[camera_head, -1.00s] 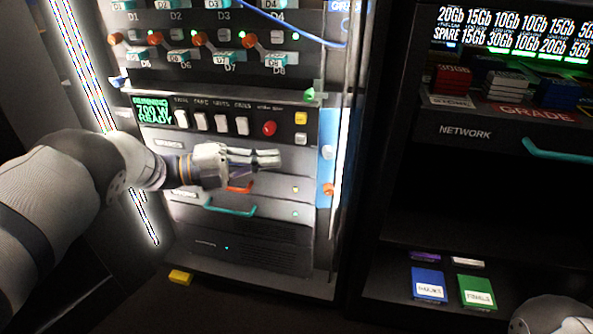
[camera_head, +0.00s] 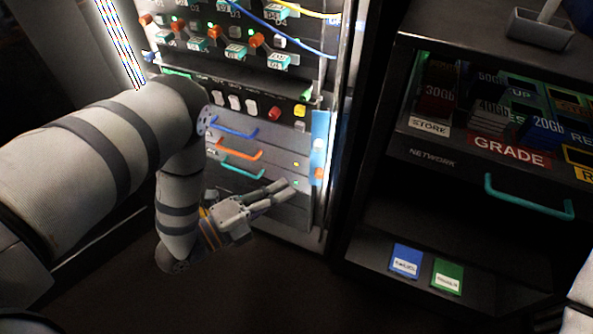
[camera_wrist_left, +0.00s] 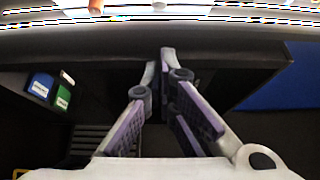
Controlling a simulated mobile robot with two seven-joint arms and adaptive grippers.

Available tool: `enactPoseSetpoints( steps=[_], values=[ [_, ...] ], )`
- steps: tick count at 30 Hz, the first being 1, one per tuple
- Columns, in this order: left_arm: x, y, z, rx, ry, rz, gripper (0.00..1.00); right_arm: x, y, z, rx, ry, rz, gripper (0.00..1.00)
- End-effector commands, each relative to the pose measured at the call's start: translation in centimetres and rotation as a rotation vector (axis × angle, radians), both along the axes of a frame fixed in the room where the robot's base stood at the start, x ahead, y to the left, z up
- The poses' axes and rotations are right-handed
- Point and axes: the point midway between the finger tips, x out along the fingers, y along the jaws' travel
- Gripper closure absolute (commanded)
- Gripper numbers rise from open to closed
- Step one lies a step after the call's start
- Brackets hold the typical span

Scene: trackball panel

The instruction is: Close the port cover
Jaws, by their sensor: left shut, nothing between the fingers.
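No part is plainly marked as the port cover. A blue strip (camera_head: 319,145) with a white knob and an orange knob (camera_head: 319,173) stands along the right edge of the lit rack, and I cannot tell whether it is the cover. My left gripper (camera_head: 285,187) is shut and empty, low in front of the rack's drawers, below and left of the orange knob. In the left wrist view its fingertips (camera_wrist_left: 160,58) come together with nothing between them. Whether they touch the rack is unclear. My right gripper is out of view.
Drawer handles in blue (camera_head: 233,129), orange (camera_head: 242,152) and teal (camera_head: 243,173) stick out just above my left gripper. A dark cabinet with a teal handle (camera_head: 528,200) stands at right. Blue (camera_head: 406,260) and green (camera_head: 447,275) cartridges lie on its low shelf.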

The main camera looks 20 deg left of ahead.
Motion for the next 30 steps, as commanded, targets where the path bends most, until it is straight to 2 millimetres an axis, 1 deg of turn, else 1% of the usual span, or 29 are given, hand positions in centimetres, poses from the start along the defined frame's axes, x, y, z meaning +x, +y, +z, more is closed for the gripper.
enactPoseSetpoints(
  steps=[1,10,12,15,18,21,30],
  values=[
    [0.7,-0.7,-0.8,-0.002,0.010,-0.005,1.00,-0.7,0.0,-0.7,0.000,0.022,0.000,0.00],
    [6.5,-4.1,-0.4,-0.001,0.003,-0.002,1.00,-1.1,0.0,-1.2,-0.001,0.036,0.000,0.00],
    [7.7,-3.7,-0.4,-0.001,0.003,0.000,1.00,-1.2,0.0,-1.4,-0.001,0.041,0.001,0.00],
    [9.1,-3.4,-0.4,-0.002,0.004,-0.002,1.00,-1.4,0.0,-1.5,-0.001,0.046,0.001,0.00],
    [9.9,-3.1,-0.4,-0.001,0.003,-0.002,1.00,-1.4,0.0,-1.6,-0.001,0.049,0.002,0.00],
    [10.3,-3.1,-0.3,-0.001,0.004,-0.003,1.00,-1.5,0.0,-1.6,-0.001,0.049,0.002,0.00],
    [10.3,-3.1,-0.3,-0.001,0.003,-0.003,1.00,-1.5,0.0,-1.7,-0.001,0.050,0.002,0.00]
  ],
)
